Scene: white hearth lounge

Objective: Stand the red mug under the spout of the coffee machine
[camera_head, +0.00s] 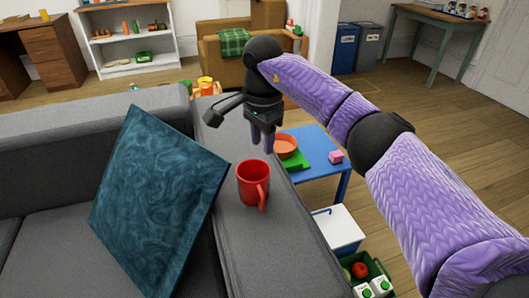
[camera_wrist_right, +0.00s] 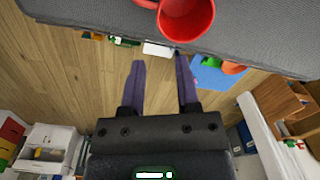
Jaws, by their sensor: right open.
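The red mug (camera_head: 253,184) stands upright on the grey sofa's armrest, its handle toward the lower right in the head view. It also shows at the top of the right wrist view (camera_wrist_right: 188,16), partly cut off by the edge. My right gripper (camera_head: 262,148) is open and empty, pointing down a little beyond the mug. Its two fingers (camera_wrist_right: 160,62) show apart in the wrist view, with nothing between them and the mug beyond their tips. I cannot make out a coffee machine in either view. My left gripper is not in view.
A teal cushion (camera_head: 158,200) leans on the grey sofa left of the mug. The armrest (camera_head: 265,240) is clear nearer me. Right of it are a blue table (camera_head: 320,153) with an orange bowl (camera_head: 285,146), a white box (camera_head: 338,228) and a green crate (camera_head: 378,268).

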